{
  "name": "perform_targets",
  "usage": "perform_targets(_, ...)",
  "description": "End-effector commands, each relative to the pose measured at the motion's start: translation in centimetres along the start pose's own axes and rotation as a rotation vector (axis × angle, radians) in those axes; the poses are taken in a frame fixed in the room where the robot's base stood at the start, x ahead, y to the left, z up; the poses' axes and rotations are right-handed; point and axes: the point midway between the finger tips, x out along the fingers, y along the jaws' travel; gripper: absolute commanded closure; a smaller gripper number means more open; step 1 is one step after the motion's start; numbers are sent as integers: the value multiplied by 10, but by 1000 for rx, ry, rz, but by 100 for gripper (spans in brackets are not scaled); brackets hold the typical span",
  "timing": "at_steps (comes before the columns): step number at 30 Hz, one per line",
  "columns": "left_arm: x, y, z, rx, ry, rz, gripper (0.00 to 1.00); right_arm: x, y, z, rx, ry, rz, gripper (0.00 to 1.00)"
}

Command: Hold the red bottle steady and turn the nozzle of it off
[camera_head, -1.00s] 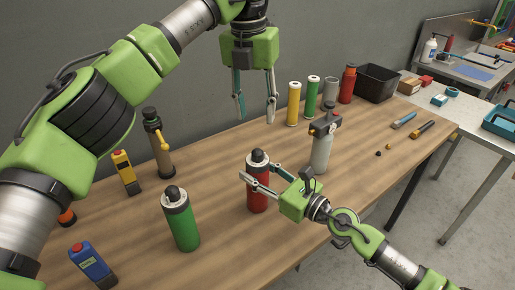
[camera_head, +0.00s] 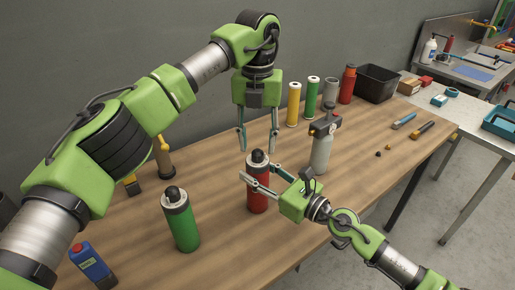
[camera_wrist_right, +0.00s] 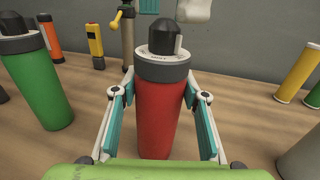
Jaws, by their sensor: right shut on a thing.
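The red bottle (camera_head: 258,192) stands upright on the wooden table, with a grey collar and a black nozzle (camera_head: 257,156) on top. In the right wrist view the red bottle (camera_wrist_right: 162,115) is between the fingers and its black nozzle (camera_wrist_right: 166,36) is in clear sight. My right gripper (camera_head: 261,186) is shut on the bottle's body from the right. My left gripper (camera_head: 258,146) points down with its fingers spread, and its tips are around the height of the nozzle. It looks empty. I cannot tell from this view whether its fingers touch the nozzle.
A green bottle (camera_head: 181,222) stands left of the red one, and a grey bottle (camera_head: 321,150) with a dark head stands to the right. Yellow, green and red cylinders and a black bin (camera_head: 377,82) are at the back. A blue container (camera_head: 90,262) is at the front left.

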Motion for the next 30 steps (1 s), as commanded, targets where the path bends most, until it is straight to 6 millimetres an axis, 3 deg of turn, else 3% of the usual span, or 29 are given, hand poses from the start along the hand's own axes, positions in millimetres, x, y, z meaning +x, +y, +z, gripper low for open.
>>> perform_targets(6, 23, 0, 0, 1, 0, -1, 62, 0, 0, 0, 0, 0, 0, 88)
perform_targets(16, 26, 0, 0, 0, -1, 0, 62, 0, 0, 0, 0, 0, 0, 88)
perform_targets(21, 26, 0, 0, 0, -1, 0, 100, 0, 0, 0, 0, 0, 0, 88)
perform_targets(30, 26, 0, 0, 17, -1, 0, 100, 0, 0, 0, 0, 0, 0, 88)
